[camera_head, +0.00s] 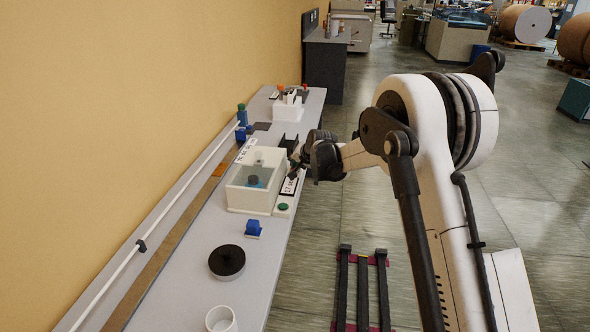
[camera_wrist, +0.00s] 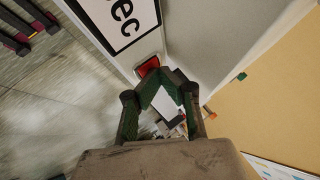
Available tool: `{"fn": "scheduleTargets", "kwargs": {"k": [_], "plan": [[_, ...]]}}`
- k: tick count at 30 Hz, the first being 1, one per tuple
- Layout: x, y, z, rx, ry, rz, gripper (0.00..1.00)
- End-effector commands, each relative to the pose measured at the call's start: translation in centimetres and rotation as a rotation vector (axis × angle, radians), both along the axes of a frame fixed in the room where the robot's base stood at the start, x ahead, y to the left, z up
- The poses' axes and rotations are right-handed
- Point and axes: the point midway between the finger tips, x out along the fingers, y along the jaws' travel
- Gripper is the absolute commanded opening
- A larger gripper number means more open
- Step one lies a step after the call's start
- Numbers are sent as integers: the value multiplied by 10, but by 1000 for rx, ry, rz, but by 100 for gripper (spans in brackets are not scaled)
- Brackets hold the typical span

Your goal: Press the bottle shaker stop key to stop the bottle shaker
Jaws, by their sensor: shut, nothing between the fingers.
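The bottle shaker (camera_head: 248,197) is a white box with a clear top on the bench, with a dark round item inside. A green key (camera_head: 283,207) is on its near right corner, beside a black-framed label (camera_head: 290,186). In the wrist view a red key (camera_wrist: 148,67), which looks like the stop key, sits beside the label (camera_wrist: 122,20). My gripper (camera_wrist: 164,77) is shut and empty, its tips right at the red key's edge; I cannot tell whether they touch it. In the head view my gripper (camera_head: 297,168) is at the shaker's right side and the red key is hidden.
The narrow grey bench (camera_head: 198,270) runs along a yellow wall. A blue item (camera_head: 253,228), a black round disc (camera_head: 227,261) and a white cup (camera_head: 220,319) stand nearer. A white rack (camera_head: 287,110) stands farther back. Open floor lies to the right.

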Motion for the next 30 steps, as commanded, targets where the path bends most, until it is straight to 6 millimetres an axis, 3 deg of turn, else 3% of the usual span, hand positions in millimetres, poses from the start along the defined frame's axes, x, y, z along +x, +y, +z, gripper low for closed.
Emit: {"fn": "scheduleTargets", "kwargs": {"k": [30], "plan": [[0,0,18,0,0,0,0]]}}
